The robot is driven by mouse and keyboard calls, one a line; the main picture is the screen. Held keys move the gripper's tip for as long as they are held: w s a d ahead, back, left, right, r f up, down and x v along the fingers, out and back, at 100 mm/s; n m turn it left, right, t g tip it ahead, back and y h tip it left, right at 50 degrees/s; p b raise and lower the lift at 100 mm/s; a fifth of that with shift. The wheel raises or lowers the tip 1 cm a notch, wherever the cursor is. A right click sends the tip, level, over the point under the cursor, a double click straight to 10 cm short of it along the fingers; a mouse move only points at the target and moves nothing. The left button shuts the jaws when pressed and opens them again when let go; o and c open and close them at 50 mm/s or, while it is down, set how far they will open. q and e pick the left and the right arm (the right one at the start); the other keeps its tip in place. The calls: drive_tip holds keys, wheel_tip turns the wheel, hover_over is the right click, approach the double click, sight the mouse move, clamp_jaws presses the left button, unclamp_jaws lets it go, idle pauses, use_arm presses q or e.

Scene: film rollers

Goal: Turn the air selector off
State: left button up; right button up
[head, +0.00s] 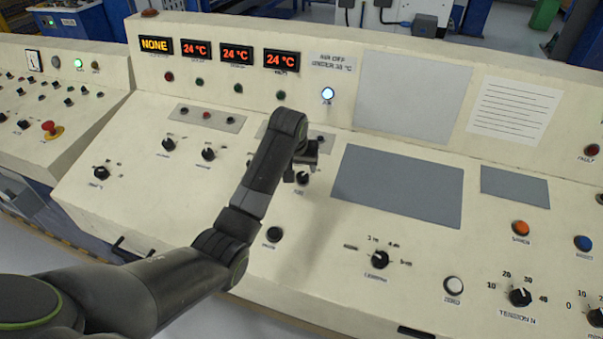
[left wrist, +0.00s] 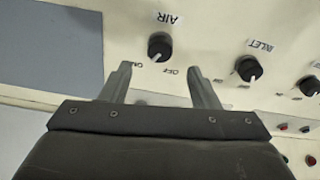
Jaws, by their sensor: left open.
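The air selector is a black round knob (left wrist: 159,46) under an upside-down AIR label in the left wrist view. Small ON and OFF labels sit near it, and its pale pointer mark seems turned to the ON side. In the head view it is the dark knob (head: 303,178) left of the large grey panel. My left gripper (head: 306,160) is above it. In the left wrist view my left gripper (left wrist: 162,72) is open and empty, with the knob beyond and between the fingertips; contact is not visible. My right gripper is not in view.
The INLET knob (left wrist: 249,68) is beside the AIR knob. A lit lamp (head: 327,94) sits below a sign (head: 333,63) reading air off under about 35 °C. Displays show NONE (head: 156,45) and 24 °C (head: 281,60) three times. The large grey panel (head: 398,186) is flat and clear.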

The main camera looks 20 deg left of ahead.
sight(302, 176)
use_arm(q)
drive_tip(key=shift+x, duration=3.4)
drive_tip(key=c, duration=1)
